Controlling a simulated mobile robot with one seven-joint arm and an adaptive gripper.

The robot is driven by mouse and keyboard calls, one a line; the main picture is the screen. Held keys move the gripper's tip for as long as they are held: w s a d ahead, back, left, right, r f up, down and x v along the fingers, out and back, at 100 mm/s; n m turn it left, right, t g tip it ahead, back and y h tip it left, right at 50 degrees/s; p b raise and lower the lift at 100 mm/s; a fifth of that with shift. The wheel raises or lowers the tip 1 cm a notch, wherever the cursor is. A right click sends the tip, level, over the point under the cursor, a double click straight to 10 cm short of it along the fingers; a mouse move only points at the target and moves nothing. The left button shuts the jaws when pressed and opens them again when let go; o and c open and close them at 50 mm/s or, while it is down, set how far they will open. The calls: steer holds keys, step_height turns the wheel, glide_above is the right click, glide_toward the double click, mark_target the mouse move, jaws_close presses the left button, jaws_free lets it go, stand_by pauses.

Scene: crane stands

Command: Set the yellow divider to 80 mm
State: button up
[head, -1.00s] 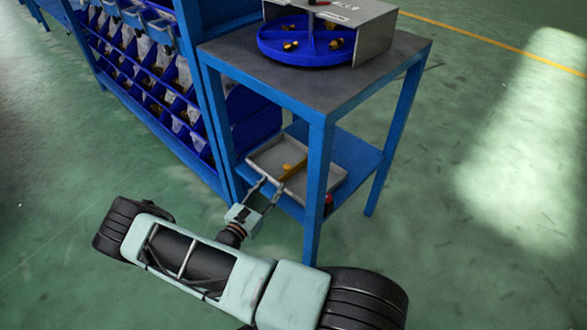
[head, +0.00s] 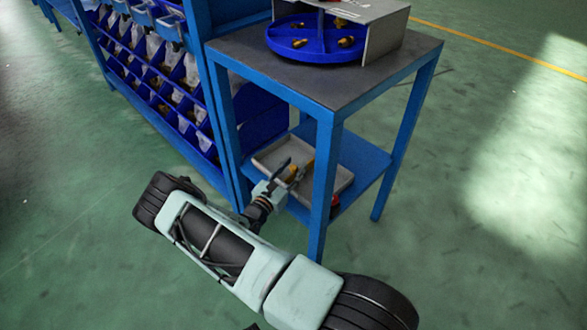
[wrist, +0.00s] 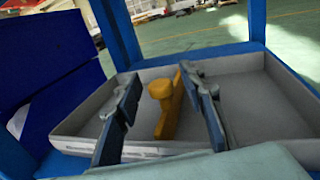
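The yellow divider (wrist: 170,115) stands upright in the grey tray (wrist: 262,100), with a rounded knob on its near side. In the head view the divider (head: 306,168) is small, in the tray (head: 268,160) on the table's lower shelf. My gripper (wrist: 163,128) is open, one finger on each side of the divider in the wrist view. The right finger appears close to the divider; contact cannot be told. A wider gap shows on the left. In the head view my gripper (head: 286,172) reaches over the tray's near side. No scale or millimetre marks can be read.
The tray rests on the blue lower shelf (head: 362,158), between table legs; the front leg (head: 325,190) stands right of my arm. A red item (head: 335,203) lies beside the tray. A blue turntable (head: 318,50) is above. A bin rack (head: 160,80) stands left.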

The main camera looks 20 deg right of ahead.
steer(key=shift+c, duration=0.4)
jaws_close()
